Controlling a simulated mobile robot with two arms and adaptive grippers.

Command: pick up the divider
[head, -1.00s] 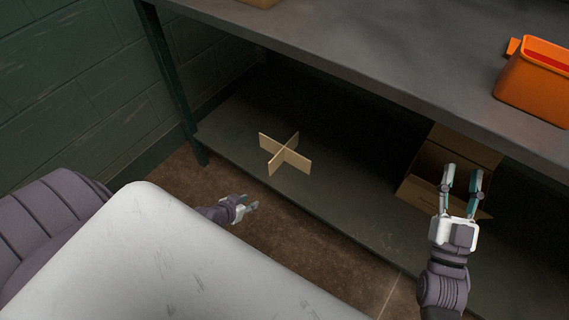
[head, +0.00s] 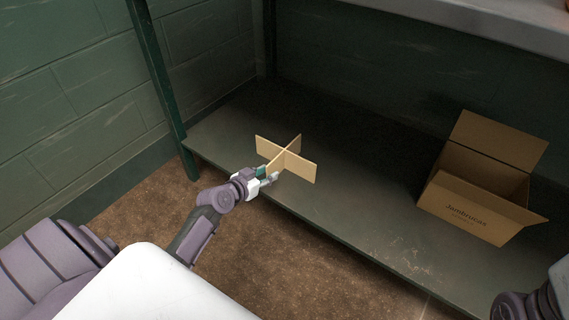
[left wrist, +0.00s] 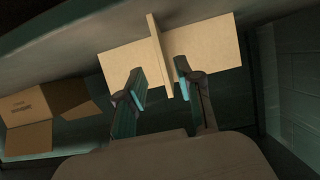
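The divider (head: 296,163) is a tan cross of two interlocked cardboard panels. It stands upright on the lower shelf near its left front part. My left gripper (head: 268,175) is at the divider's near side. In the left wrist view the left gripper (left wrist: 161,92) is open, with one finger on each side of one panel of the divider (left wrist: 208,57). A gap shows between the fingers and that panel. Only part of my right arm (head: 535,303) shows at the lower right corner of the head view, and its fingers are out of the picture.
An open cardboard box (head: 478,190) with printed lettering stands on the lower shelf (head: 345,215) to the right; it also shows in the left wrist view (left wrist: 45,108). A green table leg (head: 158,80) rises at the left. The shelf between divider and box is clear.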

